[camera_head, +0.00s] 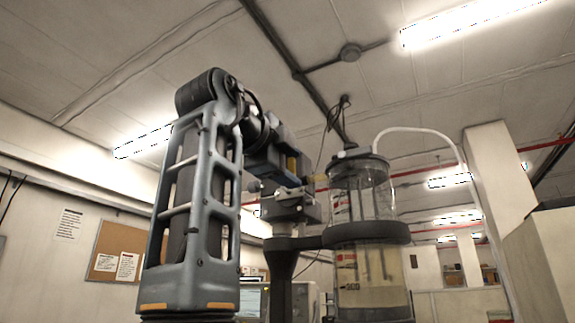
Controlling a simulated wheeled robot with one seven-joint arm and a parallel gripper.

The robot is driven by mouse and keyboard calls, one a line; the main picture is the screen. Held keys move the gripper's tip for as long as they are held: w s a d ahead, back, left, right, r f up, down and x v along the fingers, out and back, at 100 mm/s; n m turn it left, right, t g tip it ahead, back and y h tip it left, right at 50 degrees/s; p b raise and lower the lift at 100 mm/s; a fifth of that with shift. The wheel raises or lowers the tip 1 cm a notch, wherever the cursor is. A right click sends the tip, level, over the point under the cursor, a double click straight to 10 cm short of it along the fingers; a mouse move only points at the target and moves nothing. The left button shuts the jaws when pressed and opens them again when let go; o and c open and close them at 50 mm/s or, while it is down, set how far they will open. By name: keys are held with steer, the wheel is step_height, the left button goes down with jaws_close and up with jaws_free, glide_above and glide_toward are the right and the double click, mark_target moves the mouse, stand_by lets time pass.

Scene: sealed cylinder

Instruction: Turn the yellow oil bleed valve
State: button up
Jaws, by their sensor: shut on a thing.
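The glass cylinder (362,190) stands upright on the right, held by a dark ring clamp, with pale liquid in its lower part. A yellow piece (292,166), which looks like the oil bleed valve, shows at the left of the cylinder, near its upper part. My arm rises on the left and bends over towards it. My gripper (289,172) is at this yellow piece and is shut on it. The fingertips are small and partly hidden by the gripper body, so the exact hold and the valve's turn angle cannot be told.
A dark stand (282,265) and a grey clamp block (291,206) sit just below my gripper. A white hose (425,131) arches from the cylinder's top to the right. A monitor (252,299) stands low behind. The space above my arm is clear.

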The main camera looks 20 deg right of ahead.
steer(key=shift+f, duration=0.1)
stand_by(0.5)
steer(key=o, duration=1.1)
steer(key=shift+c, duration=0.2)
steer(key=shift+s, duration=0.1)
steer(key=b+v, duration=0.2)
steer(key=v, duration=0.5)
steer(key=shift+s+a, duration=0.2)
steer(key=shift+a, duration=0.05)
steer(key=shift+a, duration=0.15)
